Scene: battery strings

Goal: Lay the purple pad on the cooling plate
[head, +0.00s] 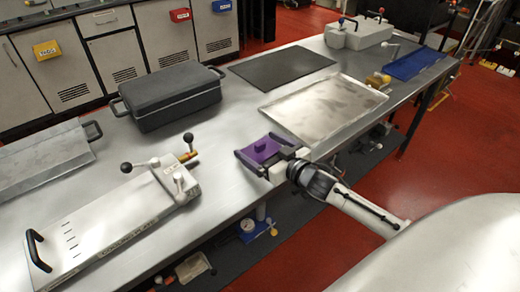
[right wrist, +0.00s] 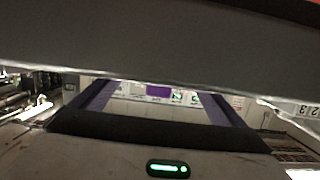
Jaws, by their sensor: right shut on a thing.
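In the right wrist view a small purple patch (right wrist: 158,90) shows between the fingers, and a grey surface fills the top. A pale metal plate (head: 110,226) with a black handle and ball-ended levers lies at the front left. A shallow silver tray (head: 350,87) lies just beyond the pad. I cannot tell for sure which is the cooling plate. My left gripper is out of view.
A dark lidded case (head: 170,97) and a black mat (head: 281,66) lie along the table's back. A grey tray (head: 45,163) is at the far left. A blue tray (head: 414,63), a yellow piece (head: 378,80) and a grey box (head: 358,33) are at the right end.

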